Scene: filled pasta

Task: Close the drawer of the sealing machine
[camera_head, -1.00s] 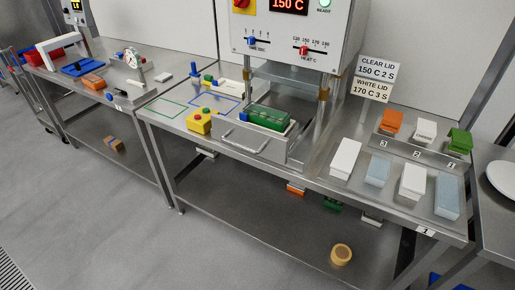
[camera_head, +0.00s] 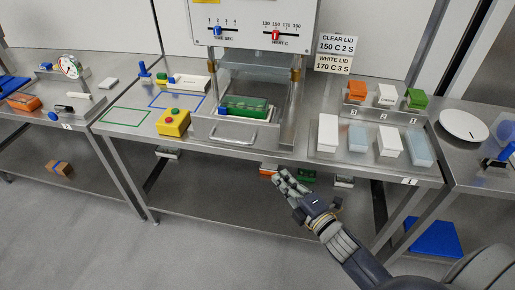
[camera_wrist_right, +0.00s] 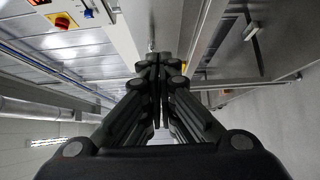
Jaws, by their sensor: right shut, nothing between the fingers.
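The sealing machine (camera_head: 258,25) stands at the back of the middle table. Its metal drawer (camera_head: 210,128) is pulled out toward the front, with a bar handle (camera_head: 233,143) on its front face. A green tray (camera_head: 250,105) with a blue piece at its left end sits in the drawer. My right gripper (camera_head: 281,177) is in front of the table, below and to the right of the drawer handle and apart from it. Its fingers are shut and empty, as the right wrist view also shows (camera_wrist_right: 158,62). My left gripper is not in view.
A yellow button box (camera_head: 173,122) stands just left of the drawer. White and clear packs (camera_head: 389,143) stand to the right, before a rack of small orange, white and green packs (camera_head: 382,103). The table's front edge (camera_head: 270,156) lies behind my right gripper. The floor in front is clear.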

